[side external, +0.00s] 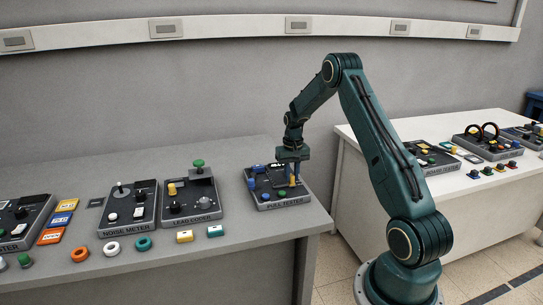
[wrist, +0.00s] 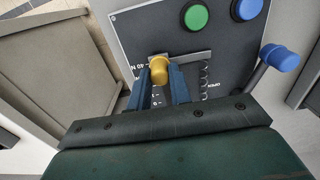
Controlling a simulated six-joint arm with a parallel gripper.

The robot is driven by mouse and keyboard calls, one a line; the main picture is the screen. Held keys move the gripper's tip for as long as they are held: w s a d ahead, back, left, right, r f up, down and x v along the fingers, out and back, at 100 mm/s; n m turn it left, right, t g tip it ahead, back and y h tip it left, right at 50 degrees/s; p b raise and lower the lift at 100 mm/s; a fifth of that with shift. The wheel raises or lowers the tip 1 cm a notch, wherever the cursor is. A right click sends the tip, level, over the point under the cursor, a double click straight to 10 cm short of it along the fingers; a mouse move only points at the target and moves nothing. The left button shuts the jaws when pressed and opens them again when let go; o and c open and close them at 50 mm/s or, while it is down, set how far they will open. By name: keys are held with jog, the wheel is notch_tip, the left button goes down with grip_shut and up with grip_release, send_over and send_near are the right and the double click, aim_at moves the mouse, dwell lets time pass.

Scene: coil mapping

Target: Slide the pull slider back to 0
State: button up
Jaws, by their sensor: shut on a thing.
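The pull tester (side external: 283,202) is a dark panel in a grey case near the right end of the left bench. Its pull slider has a yellow knob (wrist: 159,70), which also shows in the side view (side external: 293,181). In the wrist view the knob is beside the upside-down "40 N" mark of a printed scale (wrist: 139,72). My gripper (wrist: 162,78) points down at the panel, its two blue fingers shut on either side of the yellow knob. The lower scale is partly hidden by the fingers, and I cannot read a 0.
A green button (wrist: 196,17), a blue button (wrist: 246,8) and a blue-tipped lever (wrist: 280,57) stand close by on the panel. A coil spring (wrist: 205,75) lies right of the knob. The lead coder (side external: 190,205) is to the left in the side view.

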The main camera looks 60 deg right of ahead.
jog(key=shift+w+d, duration=2.8)
dwell(1.7)
jog(key=o, duration=0.8)
jog(key=shift+c, duration=0.2)
jog(key=shift+r, duration=0.15)
notch_tip(320, 180, up, 7)
dwell(0.7)
